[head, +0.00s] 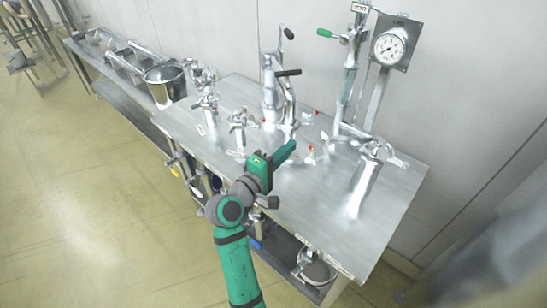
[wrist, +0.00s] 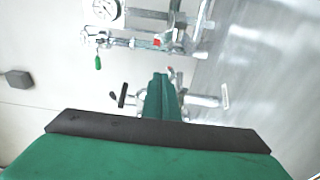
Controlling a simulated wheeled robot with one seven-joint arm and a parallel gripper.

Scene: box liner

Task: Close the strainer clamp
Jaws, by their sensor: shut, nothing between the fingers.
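My gripper (head: 286,152), with green fingers, is over the near middle of the metal workbench (head: 330,235). Its fingers are together with nothing between them, and they also show end-on in the wrist view (wrist: 163,96). Silver pipe fittings with a black handle (head: 287,72) stand just behind it. In the wrist view, a dark-handled bar (wrist: 123,95) is left of the fingers and a light T-shaped handle (wrist: 225,96) is right of them. The fingers hide the middle of this fitting. I cannot tell which part is the strainer clamp, or whether it is open.
A pressure gauge (head: 389,46) and a green-handled lever (head: 324,33) are at the back wall. A silver fitting (head: 366,180) stands at the bench's right. Smaller fittings (head: 238,130) stand to the left. A metal pot (head: 165,83) is at the far left. Bare bench lies front right.

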